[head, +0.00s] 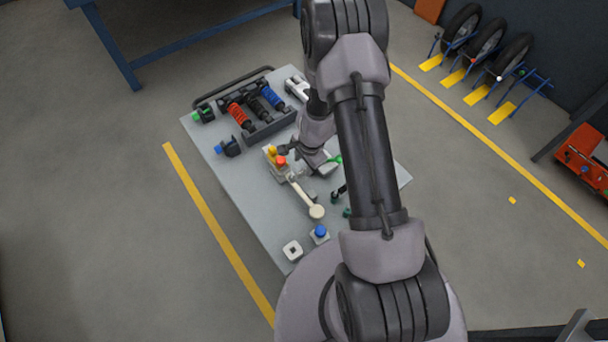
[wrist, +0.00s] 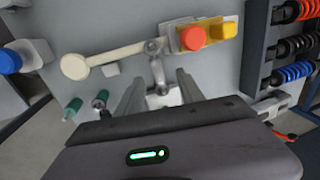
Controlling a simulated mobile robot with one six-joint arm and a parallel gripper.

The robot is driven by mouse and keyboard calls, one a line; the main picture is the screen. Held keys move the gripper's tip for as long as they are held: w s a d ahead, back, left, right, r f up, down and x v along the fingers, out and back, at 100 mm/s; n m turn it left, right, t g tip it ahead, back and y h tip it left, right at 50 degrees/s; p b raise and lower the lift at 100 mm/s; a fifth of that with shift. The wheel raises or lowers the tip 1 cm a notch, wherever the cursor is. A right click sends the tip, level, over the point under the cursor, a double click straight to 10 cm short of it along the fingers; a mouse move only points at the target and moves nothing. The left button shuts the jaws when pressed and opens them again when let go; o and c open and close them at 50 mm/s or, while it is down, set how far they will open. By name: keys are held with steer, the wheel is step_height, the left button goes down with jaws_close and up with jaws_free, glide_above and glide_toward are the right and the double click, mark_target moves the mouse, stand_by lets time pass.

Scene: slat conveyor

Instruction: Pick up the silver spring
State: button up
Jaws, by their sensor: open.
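I cannot make out a clearly coiled silver spring in either view. A pale silver-grey piece (head: 297,88) lies at the table's far end, beside the spring rack (head: 270,130); whether it is the spring is too small to tell. My gripper (wrist: 160,88) is open, with a finger on each side of a small grey metal link (wrist: 157,72) by the red and yellow knobs. I cannot tell if the fingers touch it. In the head view my gripper (head: 312,163) is low over the middle of the table, partly hidden by my arm.
The grey table (head: 225,165) carries a cream lever (head: 306,196), a red knob (wrist: 193,38), a yellow knob (wrist: 223,31), and a blue button (head: 320,231). The rack holds red (head: 236,113) and blue (head: 272,97) springs. Green-handled pieces (wrist: 73,107) stand nearby. The floor at left is clear.

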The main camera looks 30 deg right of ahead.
mark_target(304, 170)
steer(key=f, duration=0.1)
steer(key=f+b, duration=0.1)
steer(key=f, duration=0.1)
steer(key=f+b, duration=0.1)
steer(key=shift+w+d+f, duration=0.25)
steer(key=shift+d+f, duration=0.05)
steer(key=shift+r, duration=0.1)
jaws_close()
